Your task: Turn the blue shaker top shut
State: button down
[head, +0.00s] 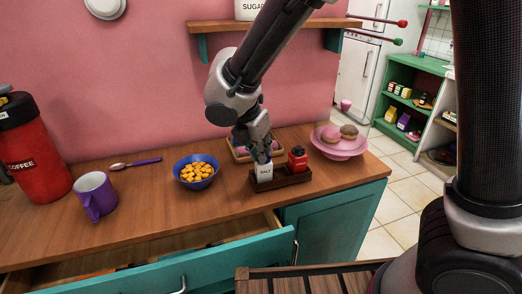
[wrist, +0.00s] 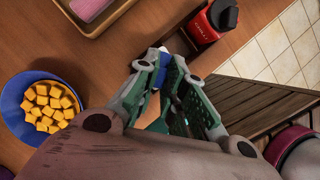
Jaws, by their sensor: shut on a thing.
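The white salt shaker (head: 264,173) stands upright in the left part of a dark wooden caddy (head: 290,180). My gripper (head: 263,157) comes down on it from above and is shut on its blue top. The fingers hide most of the top in the head view. In the wrist view, my gripper (wrist: 164,76) closes around the shaker's upper end, and only a little blue shows between the fingers. How far the top is turned cannot be told. A red shaker with a black top (head: 297,159) stands beside it in the caddy; it also shows in the wrist view (wrist: 203,27).
A blue bowl of yellow cubes (head: 196,184) stands left of the caddy, a tray (head: 234,153) behind it, and a pink stand with doughnuts (head: 338,150) to the right. A purple mug (head: 94,193) is further left. An open teal drawer (head: 170,270) juts out in front.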

jog(key=shift+a+m, duration=0.1)
jog(key=shift+m, duration=0.5)
jog(key=shift+w+h, duration=0.1)
jog(key=shift+h, duration=0.2)
dwell(0.7)
jog(key=c, duration=1.5)
grip_release()
jog(key=shift+g, duration=0.3)
jog(key=v, duration=1.2)
jog(key=x, duration=1.2)
jog(key=shift+a, duration=0.1)
